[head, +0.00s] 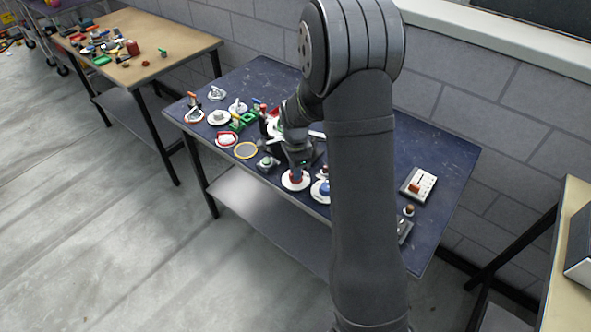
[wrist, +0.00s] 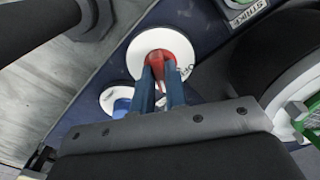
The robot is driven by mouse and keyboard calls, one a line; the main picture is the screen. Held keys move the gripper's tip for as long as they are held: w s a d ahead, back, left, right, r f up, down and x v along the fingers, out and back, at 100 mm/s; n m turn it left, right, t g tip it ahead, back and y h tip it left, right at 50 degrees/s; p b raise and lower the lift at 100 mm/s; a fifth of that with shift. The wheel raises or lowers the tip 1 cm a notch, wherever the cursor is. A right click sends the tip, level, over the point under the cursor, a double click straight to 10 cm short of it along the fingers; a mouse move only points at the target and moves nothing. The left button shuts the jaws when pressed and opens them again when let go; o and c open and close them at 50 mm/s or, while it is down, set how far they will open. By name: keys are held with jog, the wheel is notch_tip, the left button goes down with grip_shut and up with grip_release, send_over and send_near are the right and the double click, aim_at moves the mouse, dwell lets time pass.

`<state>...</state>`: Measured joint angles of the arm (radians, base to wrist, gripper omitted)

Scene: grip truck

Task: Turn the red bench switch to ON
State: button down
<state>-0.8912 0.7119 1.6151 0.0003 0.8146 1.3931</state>
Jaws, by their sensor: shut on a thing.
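The red bench switch (wrist: 168,53) is a red knob on a round white plate (wrist: 152,38) with dark lettering, partly read as "OF". In the wrist view my gripper (wrist: 161,72) is shut on the red knob, with its two blue fingers on either side of it. The fingers hide part of the plate and its lettering. In the head view the white plate (head: 295,186) is at the front edge of the blue bench, under my gripper (head: 296,172); the knob is mostly hidden there.
A blue knob on a white plate (wrist: 116,101) is close beside it. The dark blue bench (head: 400,150) holds several other fixtures, including a yellow-rimmed disc (head: 246,151) and a white panel (head: 418,184). A large dark round part (wrist: 265,50) is at the right of the wrist view.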

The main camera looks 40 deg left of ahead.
dwell(0.4)
jog(key=c, duration=1.4)
grip_release()
jog(key=shift+c, duration=0.2)
notch_tip(320, 180, up, 18)
jog(key=shift+f, duration=0.25)
jog(key=shift+f, duration=0.1)
notch_tip(320, 180, down, 17)
jog(key=shift+f, duration=0.15)
